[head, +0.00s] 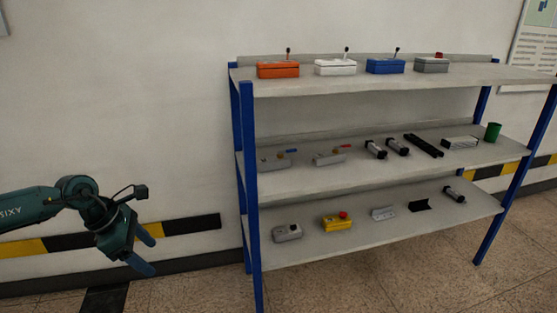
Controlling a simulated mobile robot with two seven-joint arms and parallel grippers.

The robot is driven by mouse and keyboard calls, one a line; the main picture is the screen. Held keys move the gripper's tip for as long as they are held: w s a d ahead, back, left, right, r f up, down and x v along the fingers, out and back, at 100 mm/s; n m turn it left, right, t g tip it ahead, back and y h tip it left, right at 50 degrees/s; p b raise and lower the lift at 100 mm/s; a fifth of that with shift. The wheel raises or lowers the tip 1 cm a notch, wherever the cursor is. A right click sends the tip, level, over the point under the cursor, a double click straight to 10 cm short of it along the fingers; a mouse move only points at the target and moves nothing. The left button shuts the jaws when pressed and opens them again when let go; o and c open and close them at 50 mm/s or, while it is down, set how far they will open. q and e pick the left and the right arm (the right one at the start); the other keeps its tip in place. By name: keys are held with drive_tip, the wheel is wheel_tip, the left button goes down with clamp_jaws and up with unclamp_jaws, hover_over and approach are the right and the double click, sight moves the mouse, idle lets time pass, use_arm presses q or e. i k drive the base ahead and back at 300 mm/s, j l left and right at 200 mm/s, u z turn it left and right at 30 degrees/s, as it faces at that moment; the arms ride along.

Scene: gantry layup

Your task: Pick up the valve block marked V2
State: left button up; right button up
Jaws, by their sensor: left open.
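Two grey valve blocks lie on the middle shelf at its left part. One valve block (272,163) has a blue lever, and the other valve block (325,159) to its right has a red lever. Any markings are too small to read, so I cannot tell which is V2. My left gripper (150,254) is open and empty, left of the shelf rack and below the height of the middle shelf, apart from everything. My right gripper is out of view.
The blue-posted rack (248,190) has three shelves. Its top shelf carries an orange box (278,70) and several others. Cylinders (376,150) and a green cup (492,132) stand right of the valve blocks. The bottom shelf holds a yellow box (337,223) and other parts.

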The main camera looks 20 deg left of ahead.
sight(281, 161)
drive_tip(key=i, duration=1.65)
